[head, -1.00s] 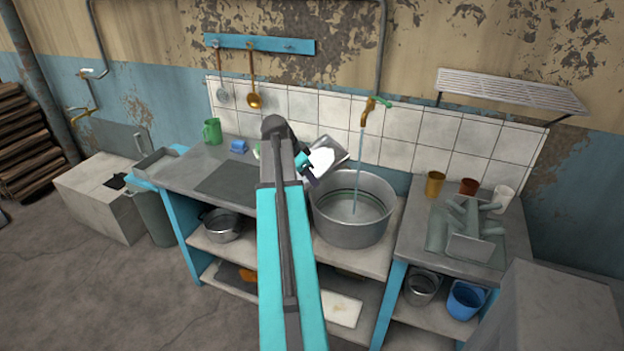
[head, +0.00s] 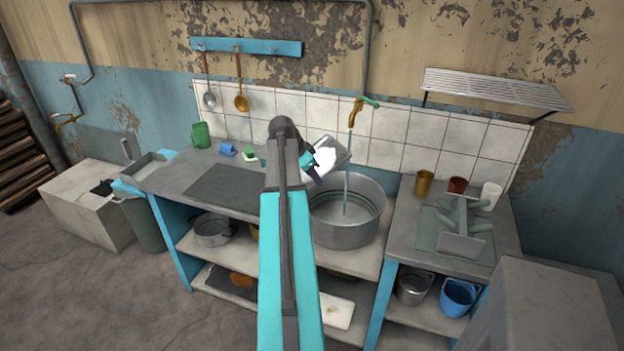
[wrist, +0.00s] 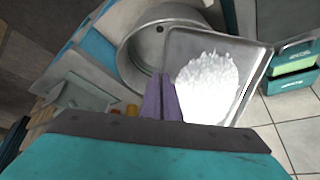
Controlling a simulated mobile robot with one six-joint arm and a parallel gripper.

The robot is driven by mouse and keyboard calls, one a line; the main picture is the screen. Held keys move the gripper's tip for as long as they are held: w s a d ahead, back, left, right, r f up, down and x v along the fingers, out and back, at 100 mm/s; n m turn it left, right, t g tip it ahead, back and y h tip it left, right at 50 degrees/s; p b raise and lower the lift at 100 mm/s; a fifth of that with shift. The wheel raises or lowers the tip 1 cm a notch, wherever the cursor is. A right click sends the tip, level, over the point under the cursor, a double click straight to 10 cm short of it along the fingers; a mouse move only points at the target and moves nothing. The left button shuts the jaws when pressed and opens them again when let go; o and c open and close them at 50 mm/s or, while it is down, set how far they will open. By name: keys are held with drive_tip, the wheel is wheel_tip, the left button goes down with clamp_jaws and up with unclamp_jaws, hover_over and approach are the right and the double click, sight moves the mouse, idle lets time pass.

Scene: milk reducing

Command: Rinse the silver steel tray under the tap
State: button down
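The silver steel tray (head: 343,150) is tilted above the back left of the large metal basin (head: 372,232). A white mass (head: 325,160) covers much of its inner face; it also shows in the wrist view (wrist: 205,88). My gripper (wrist: 162,98) has its fingers close together at the tray's near edge and appears shut on it; the exact contact is partly hidden. The brass tap (head: 357,110) with a green handle runs a water stream (head: 347,190) into the basin. The tray's right corner overlaps the stream in the head view; I cannot tell whether water touches it.
A green mug (head: 201,135), a blue sponge (head: 227,150) and a small green-and-white item (head: 250,155) stand on the left counter. Cups (head: 424,183) and a dish rack (head: 464,240) are on the right counter. A grey mat (head: 225,187) lies bare on the left counter.

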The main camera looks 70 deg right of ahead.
sight(333, 171)
drive_tip(key=shift+s+d+f+b, duration=0.15)
drive_tip(key=shift+s+d+f, duration=0.1)
drive_tip(key=shift+s+d, duration=0.7)
drive_tip(key=shift+s+d+f+b, duration=0.25)
drive_tip(key=shift+s+d, duration=0.25)
drive_tip(key=shift+d, duration=0.8)
drive_tip(key=shift+s+d+f+b, duration=0.1)
drive_tip(key=shift+s+d+f, duration=0.15)
drive_tip(key=shift+s+d, duration=0.7)
drive_tip(key=shift+w+d, duration=0.2)
drive_tip(key=shift+w, duration=0.05)
